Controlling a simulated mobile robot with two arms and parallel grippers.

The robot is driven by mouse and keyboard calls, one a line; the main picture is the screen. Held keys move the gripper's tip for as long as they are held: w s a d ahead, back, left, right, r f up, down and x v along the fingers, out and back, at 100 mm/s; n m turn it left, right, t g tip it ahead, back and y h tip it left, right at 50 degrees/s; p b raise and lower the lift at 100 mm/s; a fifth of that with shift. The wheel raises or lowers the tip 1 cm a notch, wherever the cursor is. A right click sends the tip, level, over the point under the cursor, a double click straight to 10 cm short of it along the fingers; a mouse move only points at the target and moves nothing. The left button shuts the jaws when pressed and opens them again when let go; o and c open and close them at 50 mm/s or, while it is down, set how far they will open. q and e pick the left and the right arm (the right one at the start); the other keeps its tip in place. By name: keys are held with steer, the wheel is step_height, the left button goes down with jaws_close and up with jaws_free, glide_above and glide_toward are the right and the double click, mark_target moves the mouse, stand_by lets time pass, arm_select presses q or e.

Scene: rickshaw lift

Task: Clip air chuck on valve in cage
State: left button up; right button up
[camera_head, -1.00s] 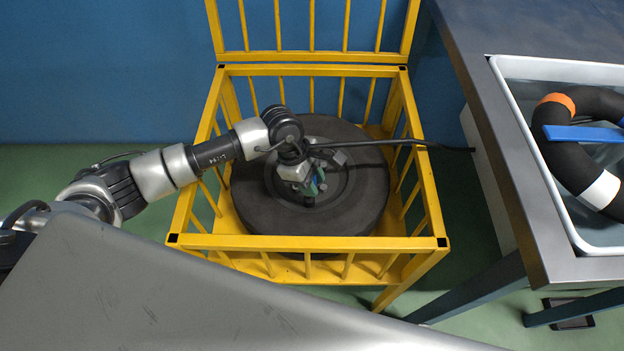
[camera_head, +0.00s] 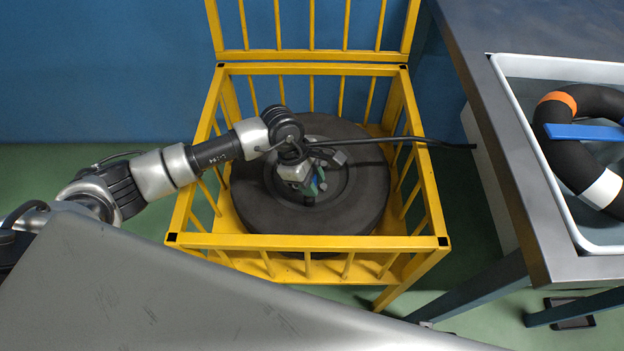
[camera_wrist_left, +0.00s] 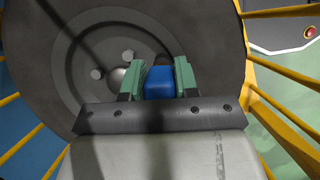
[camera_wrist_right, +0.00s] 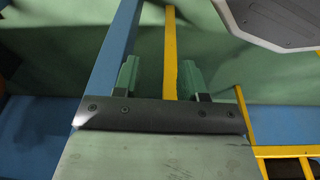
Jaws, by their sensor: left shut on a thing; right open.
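The wheel (camera_head: 345,215) lies flat, its hub facing up, inside the yellow cage (camera_head: 330,243). My left gripper (camera_head: 317,184) reaches down into the cage over the hub and is shut on the blue air chuck (camera_wrist_left: 158,83). In the left wrist view the chuck sits between the green fingers, over the wheel (camera_wrist_left: 215,75) near its bolts. The valve cannot be made out, and whether the chuck touches it cannot be told. My right gripper (camera_wrist_right: 160,74) is open and empty, with a yellow bar showing between its fingers; it is out of the head view.
A black hose (camera_head: 375,140) runs from my left gripper over the cage's right side. A steel bench (camera_head: 490,110) stands at right, holding a white basin (camera_head: 575,68) with a dark ring (camera_head: 572,165). A blue wall (camera_head: 100,70) is behind.

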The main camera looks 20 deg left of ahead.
steer(key=shift+r, duration=0.15)
arm_select(q)
steer(key=shift+f, duration=0.1)
arm_select(e)
steer(key=shift+w+r, duration=0.2)
steer(key=shift+w, duration=0.05)
arm_select(q)
steer(key=shift+f, duration=0.1)
arm_select(e)
steer(key=shift+w+r, duration=0.25)
steer(key=shift+r, duration=0.1)
arm_select(q)
steer(key=shift+f, duration=0.1)
arm_select(e)
steer(key=shift+w+r, duration=0.1)
steer(key=shift+r, duration=0.2)
arm_select(q)
steer(key=o, duration=1.2)
